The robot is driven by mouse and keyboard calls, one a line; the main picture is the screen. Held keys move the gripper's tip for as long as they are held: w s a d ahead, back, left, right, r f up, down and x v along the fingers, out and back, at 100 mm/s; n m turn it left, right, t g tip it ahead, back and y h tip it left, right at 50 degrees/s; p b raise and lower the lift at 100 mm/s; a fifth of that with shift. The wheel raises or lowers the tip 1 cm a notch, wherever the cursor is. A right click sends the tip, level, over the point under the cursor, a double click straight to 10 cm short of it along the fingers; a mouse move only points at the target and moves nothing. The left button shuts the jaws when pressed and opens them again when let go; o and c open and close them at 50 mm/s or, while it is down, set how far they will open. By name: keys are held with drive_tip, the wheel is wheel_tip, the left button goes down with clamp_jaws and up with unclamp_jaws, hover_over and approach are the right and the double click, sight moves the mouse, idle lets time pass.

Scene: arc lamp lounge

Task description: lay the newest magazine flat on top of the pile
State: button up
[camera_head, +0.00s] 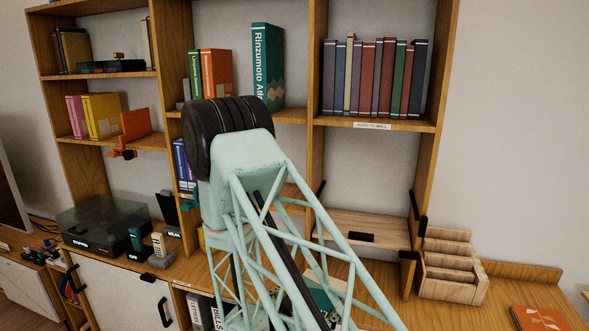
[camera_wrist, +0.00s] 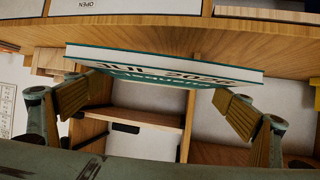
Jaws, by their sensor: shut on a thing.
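In the wrist view, my gripper (camera_wrist: 153,93) is shut on a magazine (camera_wrist: 165,58), with one finger at each end of it. The magazine has a pale face and a teal edge with dark lettering that seems to read JUL 2026. It shows nearly edge-on below a wooden surface in this picture. In the head view, my arm hides my gripper. A teal flat thing (camera_head: 322,292) lies partly hidden behind my arm's struts on the wooden counter. I cannot tell whether it is the held magazine or part of a pile. No pile is clearly visible.
A bookcase holds a row of books (camera_head: 375,78) and a tall teal book (camera_head: 267,65). A wooden stepped rack (camera_head: 450,285) and an orange book (camera_head: 538,318) are on the counter at right. A turntable (camera_head: 103,225) and two handsets (camera_head: 158,243) stand at left.

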drive_tip(key=w+d, duration=0.1)
drive_tip(key=d, duration=0.2)
drive_tip(key=shift+w+f, duration=0.15)
drive_tip(key=shift+w, duration=0.25)
drive_tip(key=shift+w+d+f+n+t+y+b, duration=0.2)
drive_tip(key=shift+w+d+n+y+b, duration=0.15)
drive_tip(key=shift+w+d, duration=0.25)
drive_tip(key=shift+w+d+f+n+t+y+b, duration=0.1)
drive_tip(key=shift+w+d+n+t+y+b, duration=0.15)
drive_tip(key=shift+w+d+n+y, duration=0.25)
drive_tip(key=shift+w+d+f+n+t+y+b, duration=0.15)
drive_tip(key=shift+w+d+n+y+b, duration=0.15)
drive_tip(key=shift+w+d, duration=0.3)
drive_tip(key=shift+w+d+f+n+y+b, duration=0.25)
drive_tip(key=shift+w+d+n+y+b, duration=0.15)
drive_tip(key=shift+w+d, duration=0.25)
drive_tip(key=shift+w+d+f+n+y+b, duration=0.25)
drive_tip(key=shift+w+d+n+y, duration=0.15)
drive_tip(key=shift+w+d, duration=0.2)
drive_tip(key=shift+w+d+f+n+t+y+b, duration=0.15)
drive_tip(key=shift+w+d+n+y+b, duration=0.15)
drive_tip(key=shift+d, duration=0.25)
drive_tip(key=shift+w+d+f+n+t+y+b, duration=0.2)
drive_tip(key=shift+d+y, duration=0.15)
drive_tip(key=shift+d, duration=0.2)
drive_tip(key=shift+w+d+f+n+y+b, duration=0.15)
drive_tip(key=shift+d+n+y+b, duration=0.4)
drive_tip(key=shift+d+y, duration=0.2)
drive_tip(key=shift+d, duration=0.1)
